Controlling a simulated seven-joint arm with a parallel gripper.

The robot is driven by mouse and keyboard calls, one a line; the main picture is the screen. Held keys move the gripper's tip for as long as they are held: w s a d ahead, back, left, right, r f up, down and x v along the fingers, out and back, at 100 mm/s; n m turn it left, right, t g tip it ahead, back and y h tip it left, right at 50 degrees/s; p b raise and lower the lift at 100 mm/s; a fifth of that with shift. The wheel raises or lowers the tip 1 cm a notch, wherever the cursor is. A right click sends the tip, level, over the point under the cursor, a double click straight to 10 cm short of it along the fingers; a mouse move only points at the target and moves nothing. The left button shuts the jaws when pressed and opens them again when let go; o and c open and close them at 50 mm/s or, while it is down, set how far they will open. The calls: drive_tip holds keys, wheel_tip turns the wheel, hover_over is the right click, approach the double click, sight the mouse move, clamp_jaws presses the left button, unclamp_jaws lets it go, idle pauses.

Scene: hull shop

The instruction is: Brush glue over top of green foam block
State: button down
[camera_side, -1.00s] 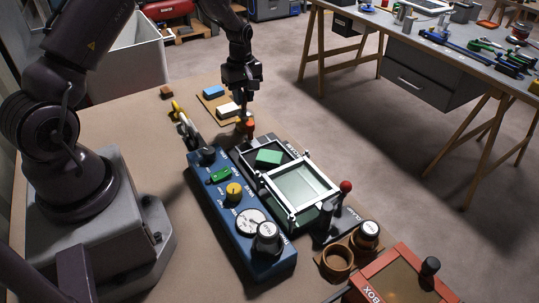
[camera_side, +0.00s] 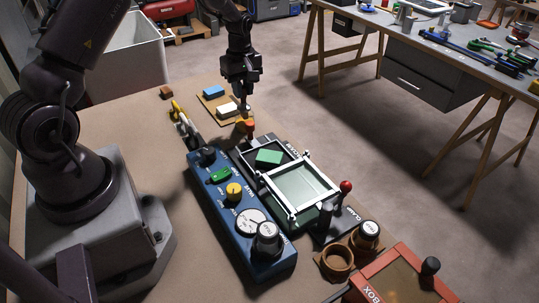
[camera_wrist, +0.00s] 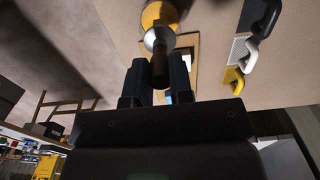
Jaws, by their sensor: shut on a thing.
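The green foam block (camera_side: 268,157) lies in a dark tray-like fixture (camera_side: 247,152), left of a white hinged frame, with its top uncovered. My gripper (camera_side: 245,101) is behind and left of the block, above the bench. In the wrist view my gripper (camera_wrist: 158,82) is shut on a brush (camera_wrist: 159,68) with a dark handle, a silver ferrule and an orange-yellow end. In the side view, small orange pieces show below the fingers near an orange knob (camera_side: 249,126); I cannot tell whether the brush touches anything.
A blue control box (camera_side: 238,226) with knobs stands left of the fixture. The white frame (camera_side: 304,188) and a red-knobbed lever (camera_side: 346,186) are to the right. A board (camera_side: 211,93) with blue and white blocks lies behind.

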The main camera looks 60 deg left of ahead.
drive_tip(key=shift+r, duration=2.45)
drive_tip(key=shift+w+d, duration=0.2)
drive_tip(key=shift+d, duration=0.15)
drive_tip(key=s+d+m, duration=0.1)
drive_tip(key=d+m, duration=0.8)
drive_tip(key=d, duration=0.9)
drive_tip(key=shift+f, duration=2.25)
drive_tip(key=shift+f, duration=0.25)
drive_tip(key=shift+a, duration=0.1)
